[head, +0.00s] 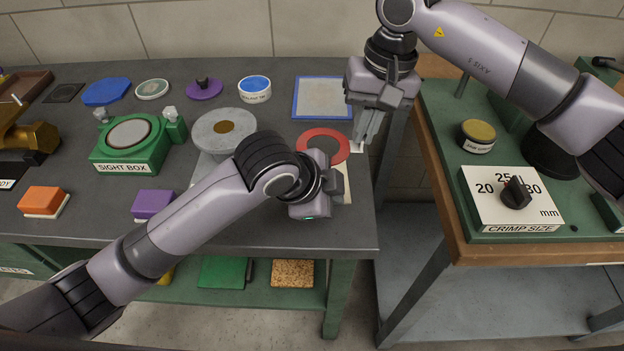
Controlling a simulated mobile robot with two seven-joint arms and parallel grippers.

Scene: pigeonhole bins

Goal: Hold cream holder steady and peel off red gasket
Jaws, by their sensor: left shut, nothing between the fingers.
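The red gasket (339,134), a flat ring, lies near the right edge of the grey bench. A cream surface, seemingly the cream holder (347,183), shows below it, mostly hidden by my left gripper. My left gripper (338,190) is shut and empty, low over the holder's near part; I cannot tell if it touches. My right gripper (361,150) points down with its fingertips at the gasket's right edge, beside a small pale tab (357,147). Its fingers look close together; whether they grip the tab or the ring is unclear.
A blue-edged panel (322,97) lies behind. A gap separates the bench from the table with the crimp size dial (513,198).

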